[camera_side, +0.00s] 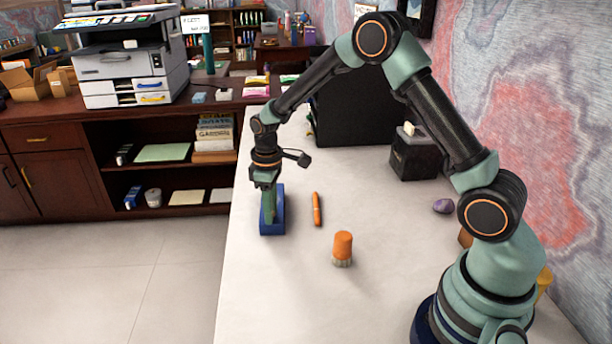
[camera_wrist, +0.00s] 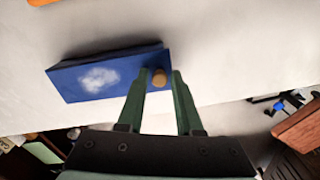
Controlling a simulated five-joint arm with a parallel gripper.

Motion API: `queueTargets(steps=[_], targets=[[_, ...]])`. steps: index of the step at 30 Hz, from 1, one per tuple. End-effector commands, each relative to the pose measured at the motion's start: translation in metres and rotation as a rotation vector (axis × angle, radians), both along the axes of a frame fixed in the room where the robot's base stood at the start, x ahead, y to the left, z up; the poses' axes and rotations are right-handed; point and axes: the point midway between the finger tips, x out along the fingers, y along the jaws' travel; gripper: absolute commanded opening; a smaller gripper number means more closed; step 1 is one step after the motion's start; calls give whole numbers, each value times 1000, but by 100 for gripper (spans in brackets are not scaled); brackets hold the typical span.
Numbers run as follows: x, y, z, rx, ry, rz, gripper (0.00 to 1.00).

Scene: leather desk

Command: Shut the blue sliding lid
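The blue box with its lid (camera_wrist: 70,84) shows in the wrist view, its blue top face bearing a white cloud-like patch. A small round wooden knob (camera_wrist: 159,77) stands near the right end of that face. A dark strip runs along its far edge; I cannot tell whether this is a side wall or an opening. My gripper (camera_wrist: 164,76) has its two green fingers on either side of the knob, with a visible gap at the right finger. In the side view my gripper (camera_side: 268,210) points down at the blue box (camera_side: 279,220), hiding part of it.
A purple stone (camera_side: 443,206) and a black box (camera_side: 416,155) are farther right. The desk's left edge is close to the blue box. The front desk area is clear.

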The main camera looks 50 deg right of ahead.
Motion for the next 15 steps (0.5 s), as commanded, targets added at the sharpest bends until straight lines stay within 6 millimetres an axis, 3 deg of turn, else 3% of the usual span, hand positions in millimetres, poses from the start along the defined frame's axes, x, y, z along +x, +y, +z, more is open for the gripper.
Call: queueTargets(steps=[11, 15], targets=[[0, 0, 1, 0, 0, 0, 54], [0, 0, 13, 0, -2, 0, 54]])
